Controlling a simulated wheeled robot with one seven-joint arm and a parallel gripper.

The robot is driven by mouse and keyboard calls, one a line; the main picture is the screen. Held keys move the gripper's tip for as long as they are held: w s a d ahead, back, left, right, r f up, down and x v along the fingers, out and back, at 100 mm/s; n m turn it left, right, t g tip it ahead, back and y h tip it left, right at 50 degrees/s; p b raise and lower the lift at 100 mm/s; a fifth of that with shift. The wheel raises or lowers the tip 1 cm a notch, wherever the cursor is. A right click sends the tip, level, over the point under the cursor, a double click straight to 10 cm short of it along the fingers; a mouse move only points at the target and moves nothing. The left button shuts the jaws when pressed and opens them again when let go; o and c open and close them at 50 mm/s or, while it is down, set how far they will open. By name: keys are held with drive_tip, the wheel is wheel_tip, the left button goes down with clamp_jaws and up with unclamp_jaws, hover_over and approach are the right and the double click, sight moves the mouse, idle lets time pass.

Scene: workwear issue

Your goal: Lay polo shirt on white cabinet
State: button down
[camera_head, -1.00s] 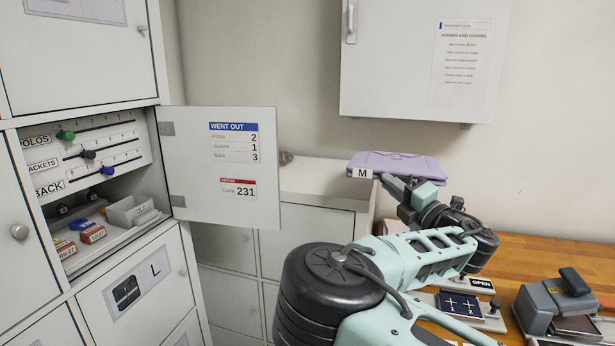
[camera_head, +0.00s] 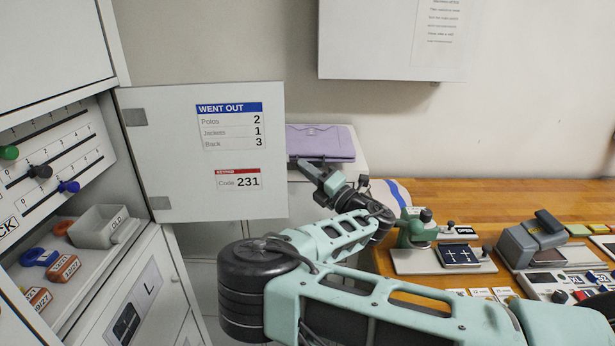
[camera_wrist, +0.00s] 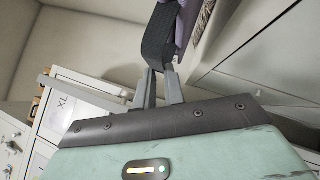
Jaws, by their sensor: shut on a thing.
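The polo shirt (camera_head: 322,140) is a flat, folded lilac garment in the head view. It appears level, over or on the top of the low white cabinet (camera_head: 362,178) behind the open door. I cannot tell whether it touches the top. My gripper (camera_head: 308,166) is shut on its near edge, coming from the lower right. The shirt's left end is hidden behind the door.
An open locker door (camera_head: 170,160) with a "WENT OUT" notice stands close left of my gripper. A wall cabinet (camera_head: 385,40) hangs above. A wooden counter (camera_head: 480,195) at right carries a stamping device (camera_head: 540,240) and other items. A blue-striped white item (camera_head: 392,195) lies at its left end.

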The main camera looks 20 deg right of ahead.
drive_tip(key=shift+f+p, duration=0.65)
drive_tip(key=shift+f, duration=1.3)
drive_tip(key=c, duration=1.5)
unclamp_jaws()
drive_tip(key=shift+s+d, duration=0.1)
drive_tip(key=b+v, duration=0.3)
drive_tip(key=v, duration=0.4)
drive_tip(key=shift+s+d+f+b, duration=0.1)
drive_tip(key=shift+s+b, duration=0.1)
drive_tip(key=shift+b, duration=0.2)
